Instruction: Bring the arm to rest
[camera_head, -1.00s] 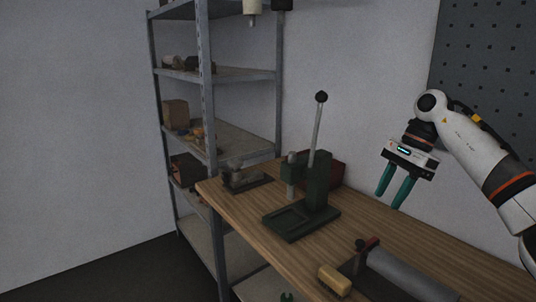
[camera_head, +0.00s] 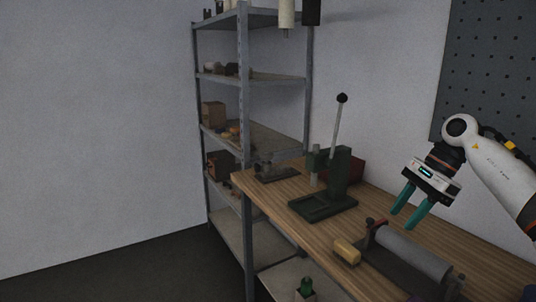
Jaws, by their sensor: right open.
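My right arm comes in from the right edge. My right gripper (camera_head: 410,208) points down above the back right part of the wooden workbench (camera_head: 285,197). Its two teal fingers are apart, with nothing between them. It hangs to the right of the green lever press (camera_head: 341,178), apart from it. My left gripper is not in view.
A grey metal shelf (camera_head: 243,95) with several small items stands at the left. A grey roller (camera_head: 412,253) and a yellowish block (camera_head: 346,251) lie on the front of the bench. A dark pegboard (camera_head: 490,70) hangs at the right. Floor at lower left is clear.

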